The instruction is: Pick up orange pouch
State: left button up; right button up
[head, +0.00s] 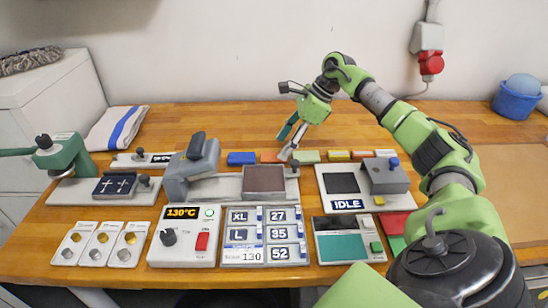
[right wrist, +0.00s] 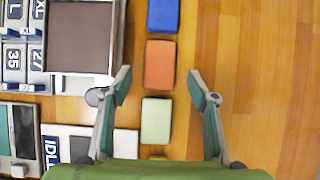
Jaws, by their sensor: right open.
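An orange pouch (head: 270,157) lies flat on the wooden table, between a blue pouch (head: 241,158) and a pale green pouch (head: 307,156). In the right wrist view the orange pouch (right wrist: 160,65) shows whole, just ahead of and between the fingertips. My right gripper (head: 289,141) is open and empty, with its fingers pointing down above the row near the orange pouch. In the right wrist view its fingers (right wrist: 160,80) are spread wide on either side of the row. My left gripper is not in view.
More small pouches, yellow-orange (head: 338,155) and darker orange (head: 362,154), continue the row rightward. A heat press (head: 192,165) with a brown platen (head: 264,180) and a grey device marked IDLE (head: 384,176) stand in front. The table behind the row is clear.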

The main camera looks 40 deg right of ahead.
aim_at(275, 156)
jog(key=shift+p+x, duration=0.4)
jog(key=shift+x, duration=1.6)
jog(key=c, duration=1.2)
jog(key=shift+r, duration=0.15)
